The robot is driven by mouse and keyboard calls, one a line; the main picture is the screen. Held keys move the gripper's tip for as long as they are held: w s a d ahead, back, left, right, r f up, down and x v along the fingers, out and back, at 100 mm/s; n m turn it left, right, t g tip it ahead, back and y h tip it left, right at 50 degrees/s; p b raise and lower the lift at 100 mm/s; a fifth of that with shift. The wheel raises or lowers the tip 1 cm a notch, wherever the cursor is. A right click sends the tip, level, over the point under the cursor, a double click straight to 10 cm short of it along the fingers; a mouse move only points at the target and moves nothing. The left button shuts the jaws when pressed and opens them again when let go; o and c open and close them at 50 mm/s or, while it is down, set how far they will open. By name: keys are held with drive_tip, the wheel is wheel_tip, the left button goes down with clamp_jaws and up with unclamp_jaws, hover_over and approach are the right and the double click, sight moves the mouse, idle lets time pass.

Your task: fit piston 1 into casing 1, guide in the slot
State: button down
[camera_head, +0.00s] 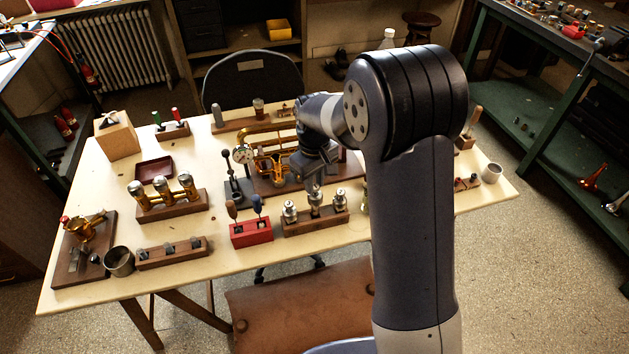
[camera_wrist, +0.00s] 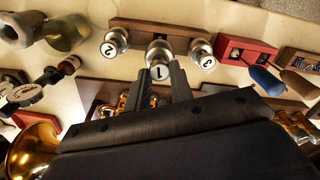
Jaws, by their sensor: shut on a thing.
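My gripper (camera_head: 314,187) points down over the wooden piston rack (camera_head: 300,228). In the wrist view its two dark fingers (camera_wrist: 168,84) are shut on piston 1 (camera_wrist: 160,60), whose white cap shows a "1". Piston 1 is the middle one of three, between piston 2 (camera_wrist: 114,42) and piston 3 (camera_wrist: 203,55). It stands a little out of their line; I cannot tell whether its lower end is clear of the rack. The brass horn (camera_head: 268,146) lies on a dark board behind my gripper, partly hidden by my arm. Casing 1 and its slot cannot be made out.
A red block with two handled tools (camera_head: 250,233) stands left of the rack. A dial gauge on a stand (camera_head: 239,158) is beside the horn. Bare tabletop lies around the dark red tray (camera_head: 154,169).

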drive_tip(key=shift+r+p, duration=1.95)
drive_tip(key=shift+r, duration=0.9)
drive_tip(key=shift+s, duration=0.15)
